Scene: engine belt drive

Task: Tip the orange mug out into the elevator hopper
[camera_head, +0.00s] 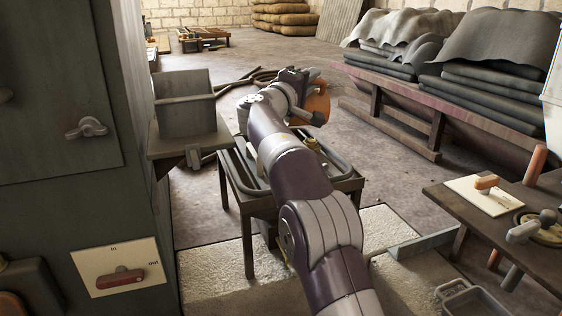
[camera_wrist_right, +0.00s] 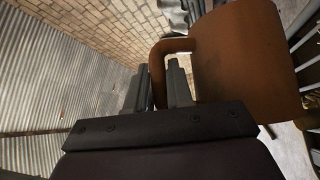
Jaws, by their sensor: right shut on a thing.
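The orange mug (camera_head: 318,104) is held up over the small table in the head view, at the far end of my right arm. It fills the upper right of the wrist view (camera_wrist_right: 245,55), with its handle at the fingers. My right gripper (camera_head: 300,88) is shut on the mug's handle; its two fingers also show in the wrist view (camera_wrist_right: 160,78). The mug's inside and contents are hidden. A grey open-topped box, apparently the elevator hopper (camera_head: 187,117), stands to the left of the mug, apart from it. My left gripper is out of view.
A small table (camera_head: 229,188) with a tubular frame stands below my right arm. A tall grey cabinet (camera_head: 85,130) with an in/out lever plate (camera_head: 120,267) borders the left. A bench with levers (camera_head: 455,205) is at right. Stacked sheets (camera_head: 480,95) lie behind.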

